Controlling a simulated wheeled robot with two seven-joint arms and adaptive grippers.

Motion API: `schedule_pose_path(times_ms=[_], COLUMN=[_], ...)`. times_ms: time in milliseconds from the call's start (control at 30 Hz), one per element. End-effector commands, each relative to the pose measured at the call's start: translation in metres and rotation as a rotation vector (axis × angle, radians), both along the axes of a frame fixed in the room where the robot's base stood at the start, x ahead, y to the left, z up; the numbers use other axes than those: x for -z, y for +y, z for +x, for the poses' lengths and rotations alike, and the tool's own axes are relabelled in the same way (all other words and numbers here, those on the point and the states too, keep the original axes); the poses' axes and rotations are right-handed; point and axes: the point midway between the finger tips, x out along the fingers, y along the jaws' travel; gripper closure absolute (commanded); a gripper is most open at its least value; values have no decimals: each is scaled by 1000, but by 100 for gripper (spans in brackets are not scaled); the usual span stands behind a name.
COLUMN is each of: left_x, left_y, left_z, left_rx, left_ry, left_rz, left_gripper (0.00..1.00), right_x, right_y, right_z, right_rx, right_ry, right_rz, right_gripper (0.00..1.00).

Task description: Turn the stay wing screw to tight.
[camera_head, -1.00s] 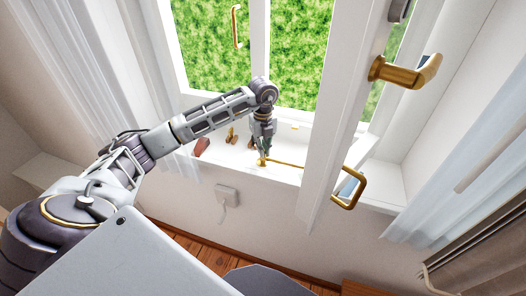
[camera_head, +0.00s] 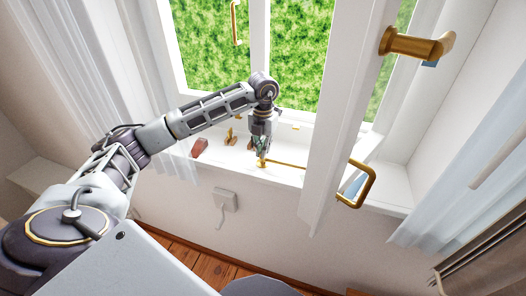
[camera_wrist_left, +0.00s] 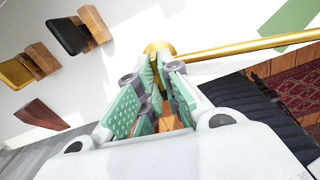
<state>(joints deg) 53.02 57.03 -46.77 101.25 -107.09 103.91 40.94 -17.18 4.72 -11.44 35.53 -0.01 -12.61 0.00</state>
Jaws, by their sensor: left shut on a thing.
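The brass wing screw (camera_head: 261,162) sits on the white sill below the open window, at the end of the thin brass stay bar (camera_head: 288,165). My left gripper (camera_head: 262,152) points down onto the screw and is shut on it. In the left wrist view, the green finger pads (camera_wrist_left: 158,84) close in by the round brass fitting (camera_wrist_left: 158,47), and the stay bar (camera_wrist_left: 250,47) runs off to the right. The pads hide most of the screw, so its wing angle cannot be told. My right gripper is not in view.
The open white sash (camera_head: 335,110) with its brass handle (camera_head: 410,42) stands right of my arm. A bent brass handle (camera_head: 367,185) sticks out lower down. A reddish-brown block (camera_head: 199,147) and small wooden pieces (camera_head: 230,138) lie left on the sill.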

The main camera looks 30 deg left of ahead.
Motion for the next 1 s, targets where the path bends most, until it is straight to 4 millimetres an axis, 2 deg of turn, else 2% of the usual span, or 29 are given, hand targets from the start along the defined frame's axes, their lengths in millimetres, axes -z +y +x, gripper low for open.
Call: schedule_pose_path(times_ms=[367, 700, 1000], left_x=[-1, -1, -2], left_y=[1, 1, 1], left_z=[1, 1, 1], left_rx=[308, 586, 830], left_ry=[-7, -7, -7], left_rz=[1, 3, 2], left_gripper=[100, 100, 100], right_x=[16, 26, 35], right_y=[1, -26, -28], right_z=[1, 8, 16], right_rx=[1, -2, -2], right_ry=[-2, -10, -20], right_rz=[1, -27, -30], right_gripper=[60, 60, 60])
